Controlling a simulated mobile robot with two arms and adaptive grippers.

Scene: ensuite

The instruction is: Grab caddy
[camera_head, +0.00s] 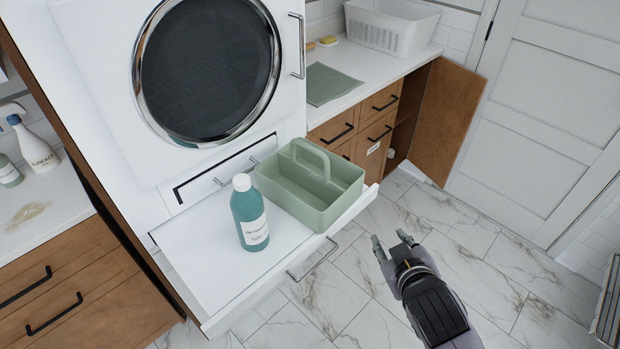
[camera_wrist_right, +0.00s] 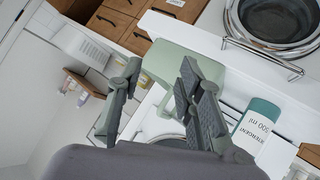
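The caddy (camera_head: 318,211) is a pale green open box with an arched handle and a divider, standing upright on the white pull-out shelf (camera_head: 205,275) below the front-loading machine. In the right wrist view the caddy (camera_wrist_right: 178,62) shows behind my fingers. My right gripper (camera_head: 390,240) is open and empty, out over the floor to the right of the caddy and apart from it. Its two fingers also stand apart in the right wrist view (camera_wrist_right: 160,75). My left gripper is not in view.
A teal detergent bottle (camera_head: 250,213) stands close to the caddy's left side. A cabinet door (camera_head: 447,122) hangs open at the back right. A counter holds a white basket (camera_head: 392,27) and a green cloth (camera_head: 330,84). Marble floor is clear around my right gripper.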

